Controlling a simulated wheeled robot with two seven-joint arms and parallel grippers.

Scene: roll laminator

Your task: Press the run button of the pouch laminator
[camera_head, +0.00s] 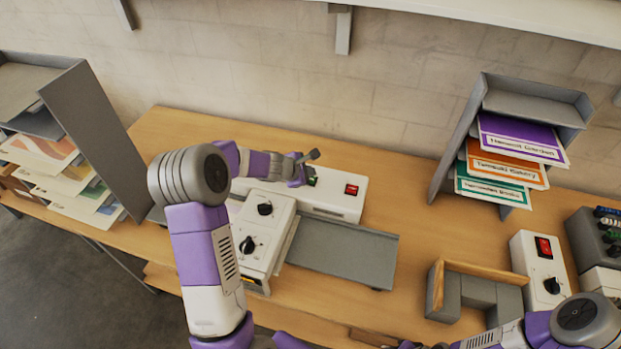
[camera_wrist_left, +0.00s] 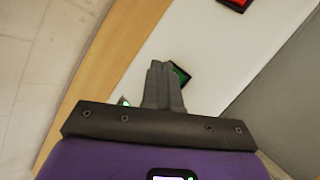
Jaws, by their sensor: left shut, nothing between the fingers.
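The pouch laminator (camera_head: 335,203) is a long white machine on the wooden bench, with a grey tray in front. A green button (camera_head: 312,181) sits on its top, left of a red switch (camera_head: 351,189). My left gripper (camera_head: 304,182) is shut and empty, right at the green button. In the left wrist view its closed fingertips (camera_wrist_left: 160,66) overlap the green button (camera_wrist_left: 182,74) and hide part of it. I cannot tell whether they touch it. The red switch also shows there (camera_wrist_left: 236,3). My right arm is at the lower right, its gripper barely visible at the bottom edge.
A white box with black dials (camera_head: 264,232) stands left of the grey tray (camera_head: 345,250). A grey rack with labelled folders (camera_head: 512,140) stands at the right. Another white unit with a red switch (camera_head: 541,270) and a wood-edged grey holder (camera_head: 436,287) are lower right.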

